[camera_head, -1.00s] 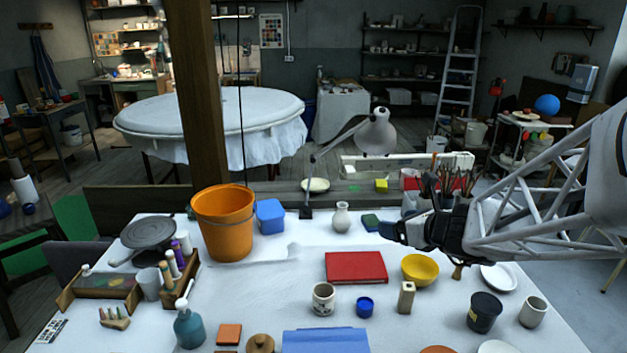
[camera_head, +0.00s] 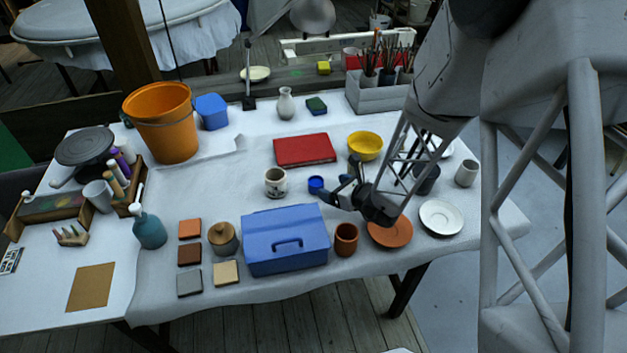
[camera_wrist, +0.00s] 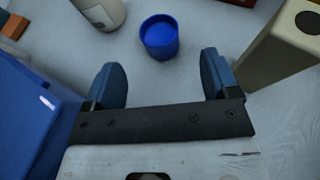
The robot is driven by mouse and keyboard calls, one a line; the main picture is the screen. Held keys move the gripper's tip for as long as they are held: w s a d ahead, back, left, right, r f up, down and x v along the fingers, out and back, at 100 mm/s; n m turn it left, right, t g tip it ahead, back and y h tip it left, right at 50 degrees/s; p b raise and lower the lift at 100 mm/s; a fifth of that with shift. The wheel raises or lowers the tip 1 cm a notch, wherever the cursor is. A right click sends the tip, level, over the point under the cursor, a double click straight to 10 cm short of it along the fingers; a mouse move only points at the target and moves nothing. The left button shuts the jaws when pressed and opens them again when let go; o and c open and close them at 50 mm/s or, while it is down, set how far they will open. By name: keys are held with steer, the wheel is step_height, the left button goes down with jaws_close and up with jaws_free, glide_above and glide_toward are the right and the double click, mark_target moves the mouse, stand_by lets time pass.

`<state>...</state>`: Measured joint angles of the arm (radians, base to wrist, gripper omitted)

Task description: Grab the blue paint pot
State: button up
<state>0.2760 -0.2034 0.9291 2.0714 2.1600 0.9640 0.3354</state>
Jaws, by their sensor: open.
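The blue paint pot (camera_head: 316,184) is a small round blue cup standing on the white table, in the middle of the head view. In the wrist view the blue paint pot (camera_wrist: 159,37) stands upright just beyond the gap between my fingers, nothing touching it. My gripper (camera_head: 340,192) is open and empty, low over the table to the right of the pot in the head view. In the wrist view my gripper (camera_wrist: 165,80) shows two blue-grey fingertips, spread wide with bare table between them.
A blue toolbox (camera_head: 285,240) lies close on the left of my gripper in the wrist view, and a beige block (camera_wrist: 285,45) on its right. A patterned cup (camera_head: 276,182) stands left of the pot. A red book (camera_head: 305,149) and yellow bowl (camera_head: 365,146) lie behind.

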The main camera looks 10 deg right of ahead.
mark_target(311, 180)
steer(key=shift+w+a+f, duration=0.1)
steer(key=shift+w, duration=0.05)
steer(key=shift+x, duration=1.15)
steer(key=shift+x, duration=2.6)
steer(key=shift+c, duration=0.4)
steer(key=c, duration=0.9)
steer(key=shift+c, duration=0.2)
step_height(311, 180, up, 10)
